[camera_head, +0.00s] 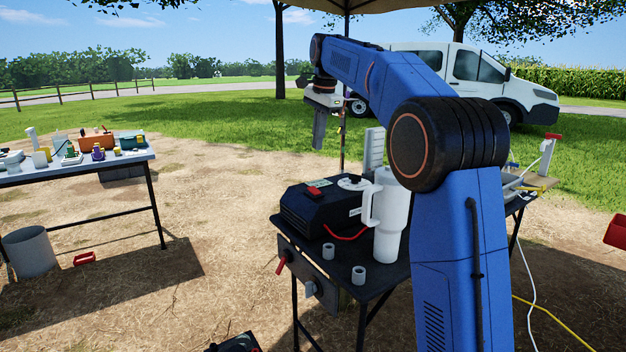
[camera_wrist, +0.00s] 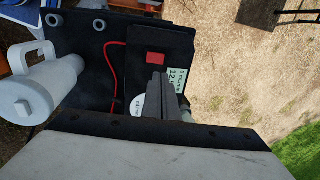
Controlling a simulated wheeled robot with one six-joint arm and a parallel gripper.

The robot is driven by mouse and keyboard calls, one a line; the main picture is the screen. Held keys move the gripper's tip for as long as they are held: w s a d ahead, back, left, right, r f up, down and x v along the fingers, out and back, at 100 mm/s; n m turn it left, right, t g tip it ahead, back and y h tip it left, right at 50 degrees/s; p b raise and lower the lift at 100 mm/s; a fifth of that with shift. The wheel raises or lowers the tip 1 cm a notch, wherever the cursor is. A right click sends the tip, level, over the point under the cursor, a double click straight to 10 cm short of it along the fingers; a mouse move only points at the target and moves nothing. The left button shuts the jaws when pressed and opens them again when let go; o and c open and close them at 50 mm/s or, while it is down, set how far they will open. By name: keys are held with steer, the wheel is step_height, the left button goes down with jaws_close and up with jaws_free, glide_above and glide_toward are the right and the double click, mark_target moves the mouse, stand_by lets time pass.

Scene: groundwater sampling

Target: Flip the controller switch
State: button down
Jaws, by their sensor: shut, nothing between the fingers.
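A black box (camera_head: 325,212) with a red switch (camera_head: 313,193) on its top sits on the black table. A label and a white round dial are also on its top. In the wrist view the red switch (camera_wrist: 156,57) is just beyond my fingertips in the picture, and the black box (camera_wrist: 122,65) lies around it. My gripper (camera_head: 318,146) is shut and empty, pointing down above the back of the box and apart from it. In the wrist view my gripper (camera_wrist: 159,77) covers part of the label and the dial.
A white handled jug (camera_head: 392,225) stands close right of the box, with a red cable between. Two small grey cups (camera_head: 358,275) stand in front. A red lever (camera_head: 282,264) sits on the table's front panel. Another table (camera_head: 75,178) with sampling gear is at left. Open ground lies between.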

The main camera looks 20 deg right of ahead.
mark_target(312, 188)
steer(key=f, duration=0.4)
steer(key=w+f, duration=0.1)
steer(key=f, duration=0.4)
steer(key=w+f, duration=0.1)
steer(key=f, duration=0.3)
steer(key=shift+w+a+f, duration=0.25)
steer(key=shift+a+f, duration=0.1)
steer(key=shift+a, duration=0.05)
